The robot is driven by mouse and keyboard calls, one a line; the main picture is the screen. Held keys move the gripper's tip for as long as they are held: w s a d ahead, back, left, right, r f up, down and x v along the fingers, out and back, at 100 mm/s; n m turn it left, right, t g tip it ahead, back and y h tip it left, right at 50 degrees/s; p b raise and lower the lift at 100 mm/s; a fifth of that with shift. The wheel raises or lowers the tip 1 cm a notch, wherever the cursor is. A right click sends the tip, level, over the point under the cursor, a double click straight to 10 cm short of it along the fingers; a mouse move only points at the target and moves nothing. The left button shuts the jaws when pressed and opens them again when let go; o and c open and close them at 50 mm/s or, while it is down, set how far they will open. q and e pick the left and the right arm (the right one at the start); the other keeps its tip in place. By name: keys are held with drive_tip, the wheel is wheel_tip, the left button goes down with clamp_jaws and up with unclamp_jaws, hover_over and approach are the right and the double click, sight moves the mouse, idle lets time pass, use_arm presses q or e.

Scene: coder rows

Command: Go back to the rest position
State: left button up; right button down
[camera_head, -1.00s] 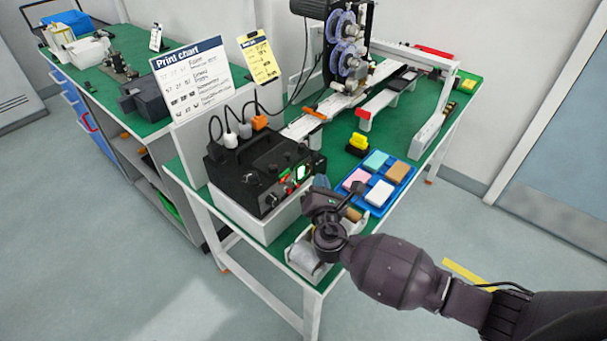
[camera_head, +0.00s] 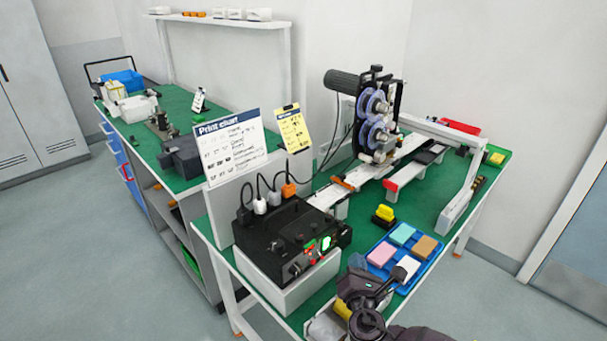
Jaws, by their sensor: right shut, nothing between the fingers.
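My right gripper (camera_head: 376,287) is at the bottom of the view, to the right of centre. It is shut and empty. It shows over the near end of the green table (camera_head: 320,297), between the black control box (camera_head: 290,240) and the blue tray (camera_head: 430,262). Most of my right arm is cut off by the lower edge. My left gripper is not in view.
The blue tray holds several coloured blocks. A yellow and black stamp-like piece (camera_head: 384,215) stands behind it. A coder machine with purple reels (camera_head: 376,120) rises at the back. A print chart (camera_head: 230,147) stands upright at left. Grey floor is free at lower left.

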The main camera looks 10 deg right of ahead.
drive_tip(key=s+a+m+g+y, duration=0.1)
drive_tip(key=m, duration=0.3)
drive_tip(key=a+m+g+y, duration=0.1)
drive_tip(key=m+y, duration=0.1)
drive_tip(key=m, duration=0.3)
drive_tip(key=s+f+m+g+y, duration=0.1)
drive_tip(key=m, duration=0.3)
drive_tip(key=shift+s+a+m+g+y, duration=0.3)
drive_tip(key=shift+s+a+y, duration=0.05)
drive_tip(key=shift+a+y, duration=0.05)
drive_tip(key=s+d+m, duration=0.1)
drive_tip(key=s+m, duration=0.1)
drive_tip(key=s+d+f+m, duration=0.1)
drive_tip(key=s+m, duration=0.1)
drive_tip(key=m, duration=0.1)
drive_tip(key=s+d+m, duration=0.2)
drive_tip(key=m, duration=0.1)
drive_tip(key=shift+s+f, duration=0.15)
drive_tip(key=shift+f, duration=0.2)
drive_tip(key=s+d+f+m+g+h, duration=0.1)
drive_tip(key=s+d+f+m, duration=0.2)
drive_tip(key=s, duration=0.4)
drive_tip(key=s+d+f+m+g+h, duration=0.1)
drive_tip(key=s+d+f+m, duration=0.2)
drive_tip(key=s+d+f, duration=0.2)
drive_tip(key=s, duration=0.3)
drive_tip(key=shift+s+d+g+h, duration=0.2)
drive_tip(key=shift+d+g+h, duration=0.05)
drive_tip(key=shift+g+h, duration=0.15)
